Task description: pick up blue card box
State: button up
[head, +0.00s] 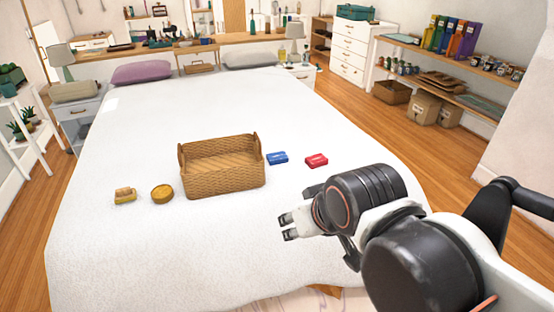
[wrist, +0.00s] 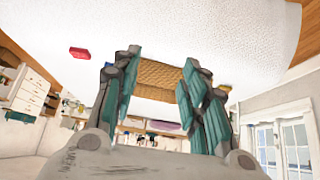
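The blue card box (head: 277,158) lies flat on the white bed, just right of the wicker basket (head: 222,188). A red card box (head: 317,160) lies a little further right, apart from it. My gripper (head: 287,226) is above the bed, nearer the camera than the blue box, with nothing in it. In the wrist view my gripper's fingers (wrist: 158,72) are spread apart, with the basket (wrist: 160,76) seen beyond the gap. The red box (wrist: 79,53) shows left of the fingers there. I cannot make out the blue box clearly in the wrist view; a finger may hide it.
A round golden tin (head: 162,194) and a small yellowish item (head: 125,196) lie left of the basket. The bed (head: 150,245) is otherwise mostly clear around them. Pillows (head: 142,72) lie at its far end. Shelves (head: 440,85) stand along the right wall.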

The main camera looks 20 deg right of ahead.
aim_at(280, 157)
jog(key=i+j+z, duration=0.25)
jog(key=j, duration=0.35)
jog(key=i+j+z, duration=0.1)
jog(key=i+j, duration=0.2)
jog(key=i+j+z, duration=0.15)
jog(key=j, duration=0.2)
jog(key=i+j, duration=0.25)
jog(key=k+j+z, duration=0.15)
jog(key=i+j, duration=0.05)
